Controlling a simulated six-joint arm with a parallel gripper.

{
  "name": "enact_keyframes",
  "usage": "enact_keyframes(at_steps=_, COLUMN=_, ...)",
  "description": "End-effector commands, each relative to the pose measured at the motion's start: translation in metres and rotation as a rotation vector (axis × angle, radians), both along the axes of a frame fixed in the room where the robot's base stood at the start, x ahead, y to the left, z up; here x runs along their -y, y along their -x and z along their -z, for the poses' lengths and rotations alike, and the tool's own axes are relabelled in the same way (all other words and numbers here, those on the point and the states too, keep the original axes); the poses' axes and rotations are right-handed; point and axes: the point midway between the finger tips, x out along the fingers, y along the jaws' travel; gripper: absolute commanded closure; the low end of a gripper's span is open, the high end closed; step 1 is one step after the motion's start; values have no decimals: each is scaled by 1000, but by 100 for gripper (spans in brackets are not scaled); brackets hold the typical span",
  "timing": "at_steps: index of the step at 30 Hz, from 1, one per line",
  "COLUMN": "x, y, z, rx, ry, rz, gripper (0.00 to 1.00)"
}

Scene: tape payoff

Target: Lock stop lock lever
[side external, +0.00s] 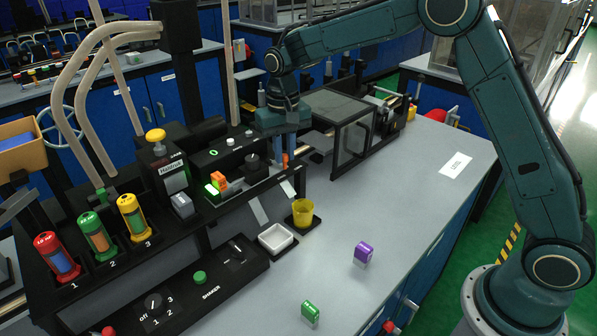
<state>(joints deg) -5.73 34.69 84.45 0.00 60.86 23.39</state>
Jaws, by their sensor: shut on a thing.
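My gripper (286,158) points down at the right end of the black bench unit (235,160), beside its black knob (252,161). Its jaws are shut on a small part at the unit's edge.
A yellow cup (303,212) and a white tray (276,237) stand in front of the unit. A glass-sided box (352,140) is close on the right. The bench's right side is mostly clear.

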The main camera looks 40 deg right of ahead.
Motion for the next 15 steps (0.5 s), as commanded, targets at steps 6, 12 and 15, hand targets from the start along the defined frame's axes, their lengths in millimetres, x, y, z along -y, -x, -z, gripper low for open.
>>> enact_keyframes(at_steps=6, x=7, y=-2, z=0, rx=0, ry=0, rz=-141, gripper=100)
enact_keyframes(at_steps=12, x=14, y=-5, z=-1, rx=0, ry=0, rz=-313, gripper=100)
enact_keyframes(at_steps=15, x=17, y=-7, z=-1, rx=0, ry=0, rz=-403, gripper=100)
